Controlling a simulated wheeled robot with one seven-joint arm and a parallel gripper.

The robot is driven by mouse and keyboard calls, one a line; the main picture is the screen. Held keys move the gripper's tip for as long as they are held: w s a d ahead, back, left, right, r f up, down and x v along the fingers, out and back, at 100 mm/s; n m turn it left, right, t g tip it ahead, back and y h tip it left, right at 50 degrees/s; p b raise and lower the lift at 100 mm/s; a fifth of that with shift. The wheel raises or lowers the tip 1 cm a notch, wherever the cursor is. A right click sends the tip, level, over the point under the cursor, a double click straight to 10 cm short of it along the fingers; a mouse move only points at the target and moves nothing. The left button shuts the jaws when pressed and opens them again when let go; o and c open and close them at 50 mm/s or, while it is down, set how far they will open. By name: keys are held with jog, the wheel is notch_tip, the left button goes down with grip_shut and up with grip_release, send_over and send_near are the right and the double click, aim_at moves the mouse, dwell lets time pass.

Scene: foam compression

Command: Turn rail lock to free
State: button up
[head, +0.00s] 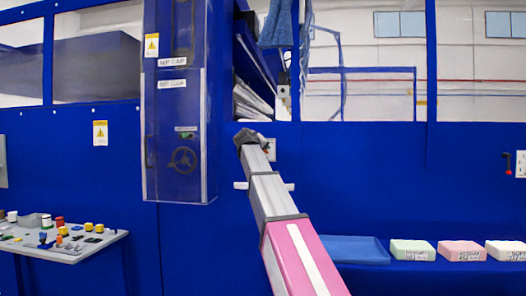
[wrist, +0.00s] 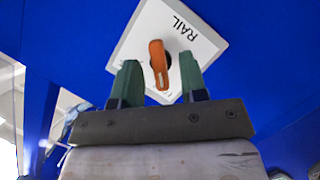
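The rail lock is an orange handle (wrist: 157,55) on a dark hub, set on a white plate (wrist: 190,22) marked RAIL, tilted in the wrist view. My gripper (wrist: 160,68) is open, its two green fingers on either side of the handle. Gaps show between each finger and the handle; I cannot tell how deep the fingers reach. In the head view my gripper (head: 252,137) is at the blue wall in the middle. A pale plate (head: 271,143) shows just behind it, and the handle is hidden there.
A clear-fronted cabinet (head: 176,140) with a handwheel juts out left of my gripper. A blue cloth (head: 275,25) hangs above. A blue tray (head: 350,250) and foam blocks (head: 462,250) line the low right shelf. A side table (head: 75,247) holds small parts at left.

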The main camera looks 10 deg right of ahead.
jog(key=shift+w+d+f, duration=0.1)
jog(key=shift+c, duration=0.3)
grip_shut()
jog(key=shift+m, duration=0.3)
jog(key=shift+d+m+t+y, duration=0.1)
jog(key=shift+m+t+y, duration=0.35)
jog(key=shift+m+y, duration=1.15)
jog(key=shift+d+m+t+y, duration=0.15)
jog(key=shift+m+t+y, duration=0.55)
jog(key=shift+m, duration=1.65)
jog(key=shift+d+m+t+y, duration=0.1)
jog(key=shift+m+t+y, duration=0.05)
jog(key=shift+m+y, duration=1.6)
jog(key=shift+m, duration=0.3)
